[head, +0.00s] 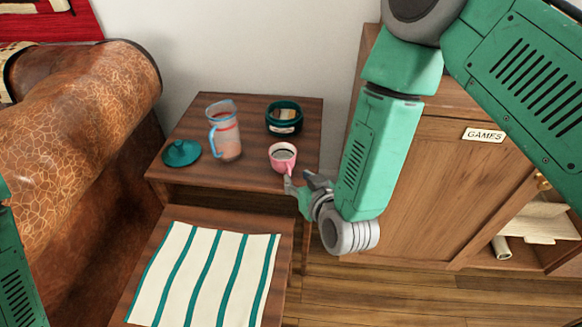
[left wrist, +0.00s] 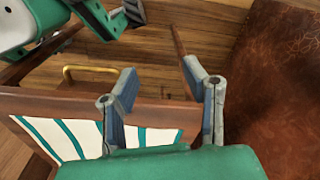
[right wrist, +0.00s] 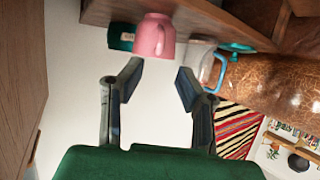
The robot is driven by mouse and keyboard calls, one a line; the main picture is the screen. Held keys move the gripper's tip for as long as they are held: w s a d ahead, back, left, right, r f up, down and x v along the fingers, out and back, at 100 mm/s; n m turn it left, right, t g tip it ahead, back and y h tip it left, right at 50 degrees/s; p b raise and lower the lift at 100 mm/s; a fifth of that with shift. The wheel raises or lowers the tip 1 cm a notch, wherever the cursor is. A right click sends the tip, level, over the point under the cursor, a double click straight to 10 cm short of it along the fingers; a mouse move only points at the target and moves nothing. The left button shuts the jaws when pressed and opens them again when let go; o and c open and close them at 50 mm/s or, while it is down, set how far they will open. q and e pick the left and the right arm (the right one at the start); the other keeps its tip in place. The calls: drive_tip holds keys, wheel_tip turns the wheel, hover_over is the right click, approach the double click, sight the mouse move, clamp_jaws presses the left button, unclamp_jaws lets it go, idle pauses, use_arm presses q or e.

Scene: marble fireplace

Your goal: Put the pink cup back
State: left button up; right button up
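In the right wrist view the cup (right wrist: 154,37) appears just beyond the fingertips of the open, empty right gripper (right wrist: 159,68). I cannot tell whether they touch. My left gripper (left wrist: 158,66) is open and empty in the left wrist view, above the lower table; the head view does not show it.
A clear pitcher with a blue handle (head: 225,131), a teal lid (head: 181,153) and a dark teal bowl (head: 284,118) share the side table. A striped cloth (head: 203,275) covers the lower table. A wooden cabinet labelled GAMES (head: 440,190) stands right; a brown leather sofa (head: 75,120) stands left.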

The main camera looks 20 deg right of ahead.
drive_tip(key=s+d+f+g, duration=0.4)
drive_tip(key=s, duration=0.5)
drive_tip(key=s+d+f+g+h, duration=0.1)
drive_tip(key=s+d+f+g, duration=0.2)
drive_tip(key=s, duration=0.7)
drive_tip(key=s+d+f+g+p, duration=0.1)
drive_tip(key=s+d+f+g, duration=0.3)
drive_tip(key=s, duration=0.6)
drive_tip(key=shift+s+d+f+g+h, duration=0.25)
drive_tip(key=shift+d+f+g+h, duration=0.05)
drive_tip(key=shift+d+g, duration=0.65)
wheel_tip(320, 180, up, 8)
drive_tip(key=p, duration=0.7)
drive_tip(key=shift+f+p, duration=0.2)
drive_tip(key=shift+p, duration=0.15)
